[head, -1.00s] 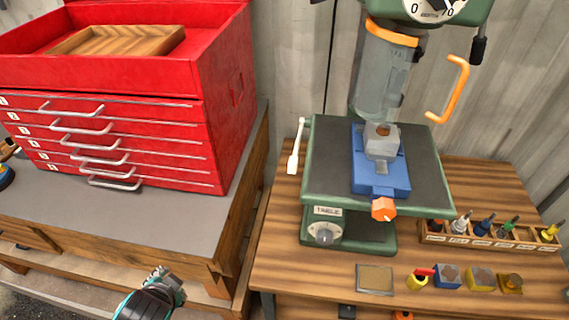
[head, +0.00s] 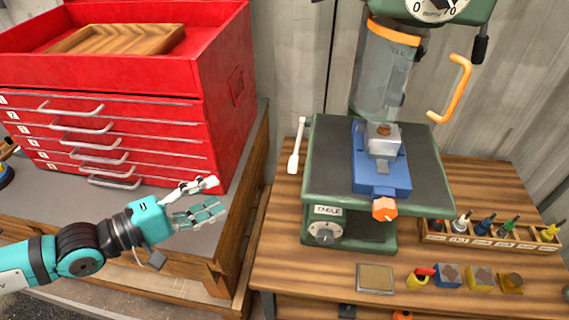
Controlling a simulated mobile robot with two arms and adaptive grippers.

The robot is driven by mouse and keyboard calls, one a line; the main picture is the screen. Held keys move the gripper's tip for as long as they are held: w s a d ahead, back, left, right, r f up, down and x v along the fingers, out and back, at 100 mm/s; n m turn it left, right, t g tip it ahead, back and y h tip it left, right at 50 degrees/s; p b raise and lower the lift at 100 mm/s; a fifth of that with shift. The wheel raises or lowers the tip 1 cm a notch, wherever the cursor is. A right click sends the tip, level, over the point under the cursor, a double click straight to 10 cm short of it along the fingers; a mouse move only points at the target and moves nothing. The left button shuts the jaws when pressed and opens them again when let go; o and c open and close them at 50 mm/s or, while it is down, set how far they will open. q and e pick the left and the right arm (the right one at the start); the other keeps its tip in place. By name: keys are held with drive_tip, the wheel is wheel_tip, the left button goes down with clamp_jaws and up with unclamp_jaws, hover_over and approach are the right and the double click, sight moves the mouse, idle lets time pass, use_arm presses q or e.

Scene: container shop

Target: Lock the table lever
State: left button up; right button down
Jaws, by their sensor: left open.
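The table lever (head: 297,147) is a thin pale handle at the left edge of the drill press table (head: 320,182). It stands nearly upright in the picture, with its wider end low. A grey dial (head: 324,234) sits under a "TABLE" label on the green front below the table. My left gripper (head: 221,196) is open and empty. It is in front of the red tool chest, to the left of the lever and lower in the picture, apart from it. My right gripper is not in view.
The red tool chest (head: 215,120) stands on the grey bench at left. A blue vise (head: 385,175) with an orange knob sits on the press table. A rack of bits (head: 480,238) and several small blocks lie on the wooden bench at right.

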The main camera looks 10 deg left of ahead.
use_arm(q)
drive_tip(key=p+x, duration=0.4)
drive_tip(key=x, duration=1.3)
drive_tip(key=shift+d, duration=0.2)
clamp_jaws()
